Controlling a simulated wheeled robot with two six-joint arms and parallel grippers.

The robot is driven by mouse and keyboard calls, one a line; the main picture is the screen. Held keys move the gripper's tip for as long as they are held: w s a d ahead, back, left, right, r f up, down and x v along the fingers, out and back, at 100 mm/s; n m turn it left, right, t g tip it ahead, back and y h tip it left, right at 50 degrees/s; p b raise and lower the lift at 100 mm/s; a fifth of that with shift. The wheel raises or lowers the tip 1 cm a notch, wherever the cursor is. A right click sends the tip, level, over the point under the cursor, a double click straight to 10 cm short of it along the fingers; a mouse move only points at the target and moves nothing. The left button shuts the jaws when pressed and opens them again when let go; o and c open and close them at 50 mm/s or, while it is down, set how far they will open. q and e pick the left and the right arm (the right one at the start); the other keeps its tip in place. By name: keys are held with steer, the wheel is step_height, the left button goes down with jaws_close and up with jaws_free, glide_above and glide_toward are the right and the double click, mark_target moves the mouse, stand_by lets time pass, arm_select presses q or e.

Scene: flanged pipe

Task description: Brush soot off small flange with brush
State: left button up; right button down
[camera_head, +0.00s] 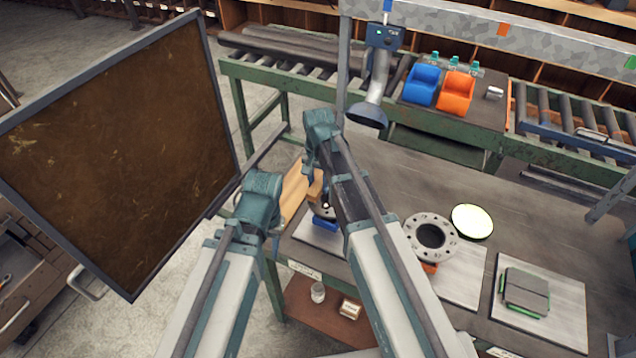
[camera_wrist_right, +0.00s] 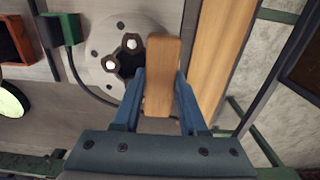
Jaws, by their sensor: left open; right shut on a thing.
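My right gripper (camera_wrist_right: 157,82) is shut on the brush, whose wooden block (camera_wrist_right: 160,72) sits between its fingers. The bristles are hidden, so I cannot tell whether they touch anything. The brush's wood (camera_head: 316,187) also shows in the head view, left of my right arm. Just beyond the brush in the wrist view is the small flange (camera_wrist_right: 128,62), dark, with bright round spots, on a round grey base (camera_wrist_right: 104,40). In the head view my right arm hides much of this spot. My left arm reaches in from the left; its gripper does not show.
A wooden board (camera_wrist_right: 222,55) runs beside the brush. A dark framed panel (camera_head: 115,150) stands left. A lamp-like hood (camera_head: 368,114) hangs behind.

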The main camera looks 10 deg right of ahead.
steer(key=shift+s+d+r, duration=0.1)
steer(key=shift+s+d, duration=0.6)
steer(key=shift+d, duration=0.35)
steer(key=shift+s+d, duration=0.8)
steer(key=shift+d, duration=0.3)
steer(key=shift+d, duration=0.1)
steer(key=shift+s+d, duration=0.8)
steer(key=shift+d, duration=0.35)
